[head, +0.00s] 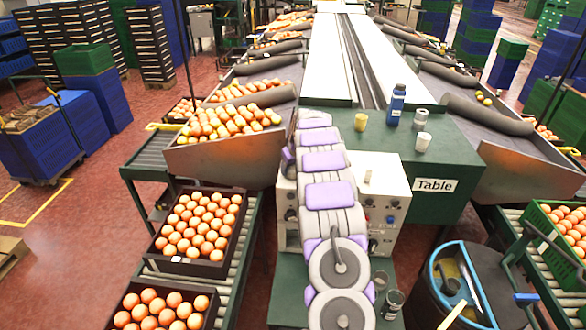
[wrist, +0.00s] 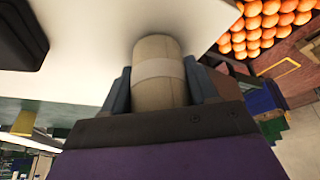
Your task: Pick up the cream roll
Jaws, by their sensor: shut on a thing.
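The cream roll (wrist: 158,62) shows in the wrist view as a pale cylinder with a lighter band around it. My gripper (wrist: 158,88) is shut on it, with one dark finger on each side. The roll's far end lies against or close to a white surface (wrist: 85,85); I cannot tell whether they touch. In the head view my arm runs up the middle of the picture, and I cannot make out the fingers or the held roll there.
A white control box (head: 378,205) stands behind my arm. The green table (head: 455,160) holds a blue bottle (head: 395,104), a yellow cup (head: 361,122), a grey can (head: 420,118) and a white cup (head: 423,142).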

